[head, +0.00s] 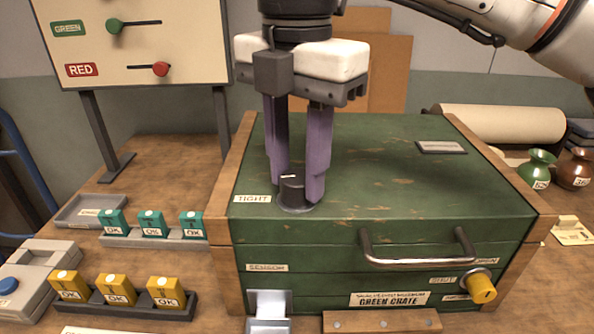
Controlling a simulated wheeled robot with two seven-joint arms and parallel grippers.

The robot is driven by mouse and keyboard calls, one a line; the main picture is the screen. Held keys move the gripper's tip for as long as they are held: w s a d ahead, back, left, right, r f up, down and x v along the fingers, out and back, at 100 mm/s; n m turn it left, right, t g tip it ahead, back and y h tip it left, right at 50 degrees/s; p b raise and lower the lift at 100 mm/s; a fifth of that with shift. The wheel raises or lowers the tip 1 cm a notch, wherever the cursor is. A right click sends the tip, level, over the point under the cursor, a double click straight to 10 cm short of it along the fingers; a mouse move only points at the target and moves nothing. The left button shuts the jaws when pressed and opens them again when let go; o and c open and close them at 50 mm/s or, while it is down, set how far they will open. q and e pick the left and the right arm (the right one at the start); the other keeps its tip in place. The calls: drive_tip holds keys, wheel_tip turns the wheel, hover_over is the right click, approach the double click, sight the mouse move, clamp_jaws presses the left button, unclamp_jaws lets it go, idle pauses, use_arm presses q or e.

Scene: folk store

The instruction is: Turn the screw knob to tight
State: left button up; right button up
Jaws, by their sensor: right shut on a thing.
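The screw knob (292,190) is a dark grey round knob on a round base on top of the green crate (400,160), near its front left corner. A white label reading TIGHT (252,199) lies just left of it. My right gripper (298,192) comes from above with its purple fingers pointing down. The fingers are shut on the knob, one on each side, and partly hide it. A small pale mark shows on top of the knob. My left gripper is not in view.
A metal handle (418,259) and a yellow knob (481,288) stick out of the crate's front. Teal blocks (152,224) and yellow blocks (116,290) marked OK stand in racks at left. A board with GREEN and RED sliders (135,45) stands behind. Vases (538,170) stand at right.

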sight(297, 176)
drive_tip(key=shift+m, duration=0.7)
drive_tip(key=shift+r, duration=0.1)
drive_tip(key=o, duration=1)
drive_tip(key=shift+o, duration=0.2)
drive_tip(key=shift+r, duration=0.15)
wheel_tip(297, 176, up, 10)
drive_tip(key=p, duration=0.1)
drive_tip(key=shift+p, duration=0.3)
